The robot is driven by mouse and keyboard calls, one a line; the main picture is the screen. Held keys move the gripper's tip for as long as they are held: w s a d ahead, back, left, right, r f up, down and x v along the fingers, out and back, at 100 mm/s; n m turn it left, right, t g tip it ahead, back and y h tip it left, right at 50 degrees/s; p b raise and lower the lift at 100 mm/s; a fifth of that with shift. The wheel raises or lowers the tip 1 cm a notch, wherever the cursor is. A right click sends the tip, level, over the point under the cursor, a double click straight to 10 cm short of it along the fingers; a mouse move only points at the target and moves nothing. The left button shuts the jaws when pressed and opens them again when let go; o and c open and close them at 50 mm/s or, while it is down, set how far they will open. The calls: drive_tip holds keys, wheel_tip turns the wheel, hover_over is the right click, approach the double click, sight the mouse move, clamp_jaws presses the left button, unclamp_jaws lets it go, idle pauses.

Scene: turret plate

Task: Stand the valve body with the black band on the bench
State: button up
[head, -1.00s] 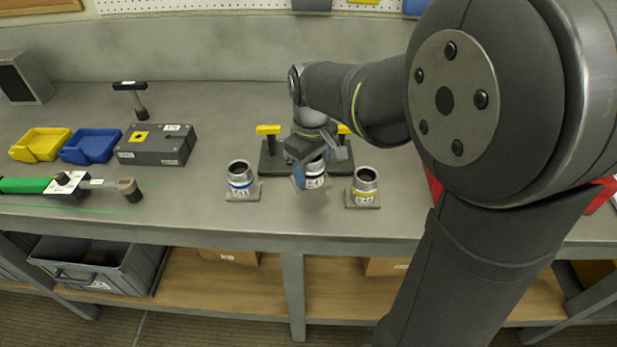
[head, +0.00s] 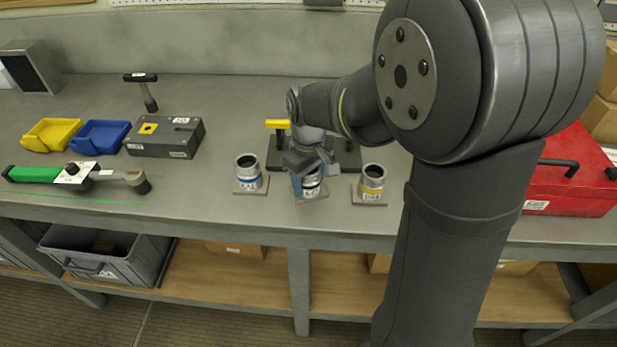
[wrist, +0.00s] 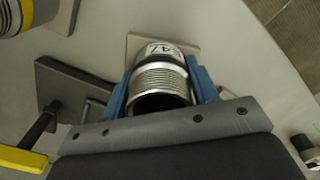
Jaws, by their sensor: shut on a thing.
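A metal valve body (head: 312,187) with a threaded neck and a white label is between my gripper's blue fingers, in the middle of a row of three. It also shows in the wrist view (wrist: 160,80), mouth towards me. Its band is mostly hidden and looks dark in the head view. My gripper (head: 307,180), seen close in the wrist view (wrist: 160,92), is shut on it from both sides. The valve body is at its small square plate (head: 311,198); I cannot tell whether it touches the plate. The bench (head: 215,222) lies around it.
Behind is a dark fixture with a yellow-handled clamp (head: 277,124). A grey block (head: 165,138) lies left, a red toolbox (head: 570,175) right. Bench between block and blue-banded body is clear.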

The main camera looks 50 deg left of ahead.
drive_tip(key=o, duration=1.4)
drive_tip(key=shift+o, duration=0.2)
wheel_tip(320, 180, up, 12)
drive_tip(key=shift+r, duration=0.15)
wheel_tip(320, 180, down, 12)
drive_tip(key=shift+f, duration=0.1)
drive_tip(key=shift+r, duration=1.6)
